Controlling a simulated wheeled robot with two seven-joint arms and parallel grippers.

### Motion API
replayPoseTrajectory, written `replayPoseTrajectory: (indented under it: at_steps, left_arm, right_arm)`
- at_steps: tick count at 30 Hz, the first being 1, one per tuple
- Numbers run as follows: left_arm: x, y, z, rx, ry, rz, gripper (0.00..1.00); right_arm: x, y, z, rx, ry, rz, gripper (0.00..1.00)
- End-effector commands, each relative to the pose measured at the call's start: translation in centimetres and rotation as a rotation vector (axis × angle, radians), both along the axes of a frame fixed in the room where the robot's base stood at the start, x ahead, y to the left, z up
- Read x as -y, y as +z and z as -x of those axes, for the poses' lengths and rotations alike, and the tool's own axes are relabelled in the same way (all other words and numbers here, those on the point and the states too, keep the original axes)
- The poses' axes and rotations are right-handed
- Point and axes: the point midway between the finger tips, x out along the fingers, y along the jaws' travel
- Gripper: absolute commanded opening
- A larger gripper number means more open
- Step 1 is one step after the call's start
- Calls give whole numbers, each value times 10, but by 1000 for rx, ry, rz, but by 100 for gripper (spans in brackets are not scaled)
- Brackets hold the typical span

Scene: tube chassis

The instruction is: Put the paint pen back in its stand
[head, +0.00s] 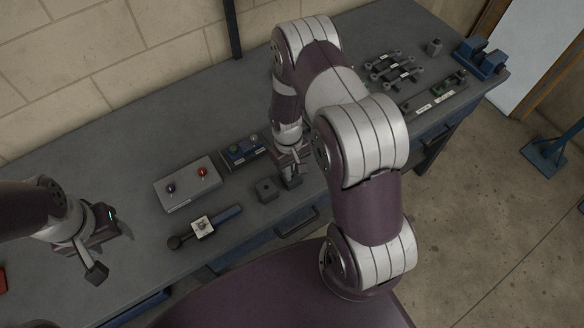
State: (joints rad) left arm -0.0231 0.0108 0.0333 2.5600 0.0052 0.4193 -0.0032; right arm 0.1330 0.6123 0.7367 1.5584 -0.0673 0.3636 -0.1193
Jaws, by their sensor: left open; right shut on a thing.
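My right gripper (291,178) points down over the front part of the bench, just right of a small dark square block with a round hole in its top (266,189), which looks like the pen stand. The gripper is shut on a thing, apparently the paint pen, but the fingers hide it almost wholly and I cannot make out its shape. The gripper and the block look close but apart. I see nothing standing in the hole. My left gripper (112,250) is open and empty above the bench at the left.
A grey box with a blue and a red knob (187,187) lies left of the block, with a dark tray of small parts (243,151) behind.

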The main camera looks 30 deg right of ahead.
Motion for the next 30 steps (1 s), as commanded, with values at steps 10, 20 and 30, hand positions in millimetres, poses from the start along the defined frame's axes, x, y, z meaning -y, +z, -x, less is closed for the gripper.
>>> replayPoseTrajectory:
  at_steps: [10,20,30]
  left_arm:
    - [0,1,0,0,0,0,56]
    - [0,-6,0,0,0,0,56]
    - [0,-9,0,0,0,0,56]
  right_arm:
    - [0,0,1,-1,0,0,0]
    - [0,-9,1,-1,0,0,0]
    - [0,-13,1,-1,0,0,0]
